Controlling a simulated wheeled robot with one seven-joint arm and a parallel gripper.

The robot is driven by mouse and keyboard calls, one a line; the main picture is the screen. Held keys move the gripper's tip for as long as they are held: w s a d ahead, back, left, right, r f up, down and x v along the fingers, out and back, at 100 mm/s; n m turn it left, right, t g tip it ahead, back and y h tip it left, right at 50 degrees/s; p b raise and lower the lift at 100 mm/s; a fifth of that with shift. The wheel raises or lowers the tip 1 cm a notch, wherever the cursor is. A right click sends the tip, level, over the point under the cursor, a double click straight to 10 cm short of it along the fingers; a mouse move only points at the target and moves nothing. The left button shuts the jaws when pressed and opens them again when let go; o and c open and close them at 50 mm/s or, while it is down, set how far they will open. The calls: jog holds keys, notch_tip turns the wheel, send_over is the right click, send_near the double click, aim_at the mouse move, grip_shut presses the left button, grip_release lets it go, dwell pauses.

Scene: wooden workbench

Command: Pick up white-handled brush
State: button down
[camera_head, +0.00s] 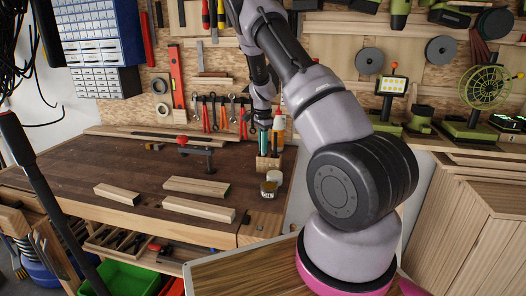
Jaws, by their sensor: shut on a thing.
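A small wooden holder (268,163) stands at the back right of the workbench, with several upright tools in it. A teal handle (264,142) and a slim orange-and-white tool (279,123) rise from it; the latter may be the white-handled brush, but it is too small to be sure. My gripper (265,126) points down just above the holder, right over the teal handle and beside the orange-and-white tool. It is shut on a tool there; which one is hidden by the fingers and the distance.
A jar (268,189) and a small white-topped container (274,177) stand just in front of the holder. Wooden blocks (197,187) and a clamp-like tool (196,147) lie on the workbench (90,172). A pegboard with hanging tools (215,115) rises behind.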

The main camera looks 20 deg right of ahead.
notch_tip(320, 180, up, 10)
dwell(0.5)
dwell(1.6)
